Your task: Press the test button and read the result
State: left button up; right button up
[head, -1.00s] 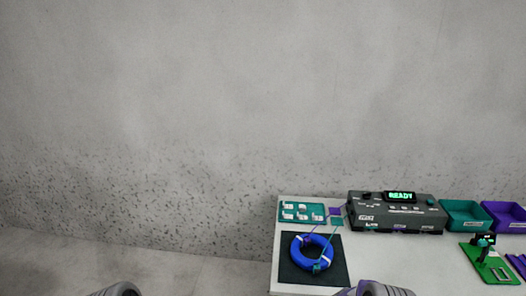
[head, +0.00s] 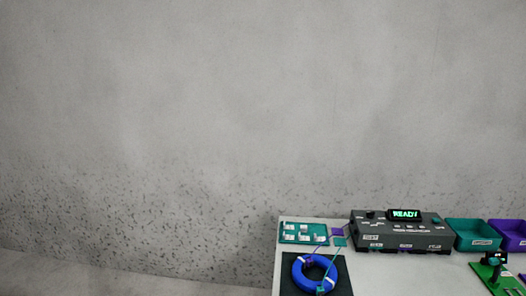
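The dark grey test unit (head: 385,238) stands at the back of the white table, right of centre. Its small display (head: 404,215) glows green and reads READY. A teal piece (head: 437,221) sits at the right end of its top; I cannot tell whether it is the test button. The blue cable coil (head: 316,274) lies on a dark mat (head: 290,286), with a purple and a teal end piece on it. Thin leads run from the coil toward small purple and teal plugs (head: 339,242) at the unit's left side. Neither of my grippers is in view.
A teal board (head: 303,224) with white parts lies left of the unit. A teal bin (head: 478,247) and a purple bin (head: 509,245) stand to its right. A green board with a black fixture (head: 495,259) is at the lower right. Bare floor lies to the left.

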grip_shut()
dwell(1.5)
